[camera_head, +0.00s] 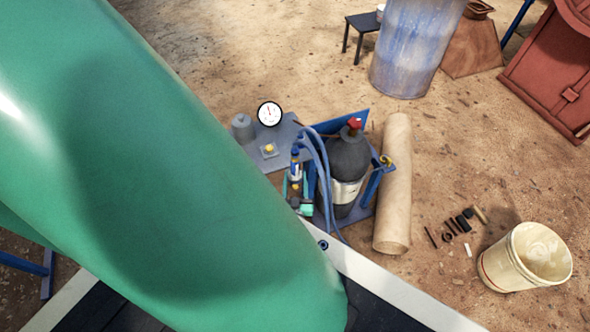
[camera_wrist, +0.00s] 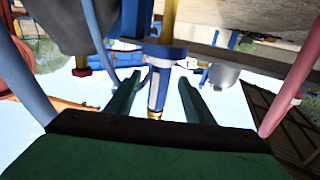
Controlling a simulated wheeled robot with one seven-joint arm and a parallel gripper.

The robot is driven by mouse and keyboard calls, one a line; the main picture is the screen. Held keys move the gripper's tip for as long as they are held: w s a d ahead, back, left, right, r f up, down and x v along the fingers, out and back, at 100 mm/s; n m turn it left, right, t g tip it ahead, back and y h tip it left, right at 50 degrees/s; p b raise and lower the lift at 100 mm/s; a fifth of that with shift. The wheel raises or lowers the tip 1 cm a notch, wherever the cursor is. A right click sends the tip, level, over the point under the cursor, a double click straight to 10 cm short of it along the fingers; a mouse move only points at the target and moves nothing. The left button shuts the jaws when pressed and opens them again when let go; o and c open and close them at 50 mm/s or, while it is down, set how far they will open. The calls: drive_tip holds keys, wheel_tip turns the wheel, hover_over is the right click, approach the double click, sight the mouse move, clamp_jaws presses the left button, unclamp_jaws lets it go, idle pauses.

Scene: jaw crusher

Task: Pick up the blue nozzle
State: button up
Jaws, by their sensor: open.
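The blue nozzle (camera_wrist: 157,88) stands out in the middle of the wrist view, with a dark blue collar and brass at both ends. My gripper (camera_wrist: 159,80) is open, its two green fingers on either side of the nozzle with a visible gap at each side. In the head view the blue nozzle (camera_head: 295,168) is small, left of the dark gas cylinder. The green fingers of my gripper (camera_head: 296,192) show there around its lower part. My green arm hides much of the left and lower middle of the head view.
The dark cylinder (camera_head: 350,165) with a red valve and blue hoses (camera_head: 322,160) stand close to the right. A grey plate with a gauge (camera_head: 269,113) lies behind. A cardboard-coloured roll (camera_head: 395,185) and a cream bucket (camera_head: 525,258) are farther right. Wrist view hoses (camera_wrist: 88,25) pass nearby.

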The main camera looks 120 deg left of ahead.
sight(295, 172)
drive_tip(key=x, duration=0.5)
drive_tip(key=shift+s, duration=0.1)
drive_tip(key=shift+r, duration=0.1)
clamp_jaws()
